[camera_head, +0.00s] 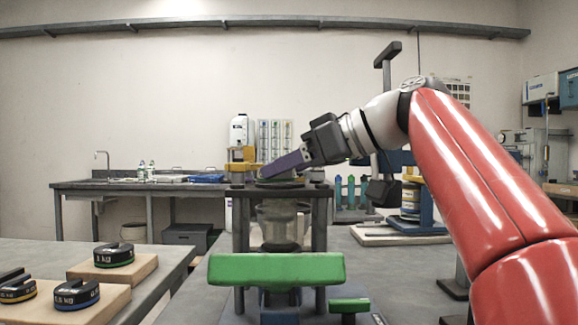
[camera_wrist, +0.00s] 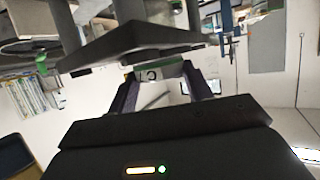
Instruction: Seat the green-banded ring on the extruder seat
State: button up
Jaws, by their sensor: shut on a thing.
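A black slotted ring (camera_head: 113,255) marked 1 KG, with a green band round its lower edge, lies flat on a wooden board on the left table. The extruder frame (camera_head: 319,210) stands in the middle, with a clear cylinder (camera_head: 277,222) inside and a dark round top (camera_head: 280,183), perhaps the seat, partly hidden by my fingers. My gripper (camera_head: 268,173) reaches in from the right, tilted down over that top, well away from the ring. In the wrist view my gripper (camera_wrist: 160,82) is shut on a pale, green-edged part (camera_wrist: 150,75) with dark marks. I cannot tell what that part is.
A blue-banded ring (camera_head: 77,293) and a yellow-banded one (camera_head: 17,290) lie on the left table. A green bar (camera_head: 277,269) crosses the front of the extruder frame. A blue stand (camera_head: 425,210) is at right. A long bench (camera_head: 120,186) runs along the wall.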

jog(key=shift+f+b, duration=0.4)
jog(key=shift+f, duration=0.05)
jog(key=o, duration=1.1)
jog(key=shift+c, duration=0.2)
jog(key=shift+o, duration=0.6)
jog(key=shift+s+d+r, duration=0.1)
jog(key=shift+s+d, duration=0.05)
jog(key=shift+d, duration=0.2)
jog(key=v, duration=0.6)
jog(key=shift+s+d+r+p, duration=0.15)
jog(key=shift+d+r+p, duration=0.05)
jog(key=shift+p, duration=0.2)
jog(key=shift+s+d+r, duration=0.1)
jog(key=shift+s+d, duration=0.1)
jog(key=shift+d, duration=0.05)
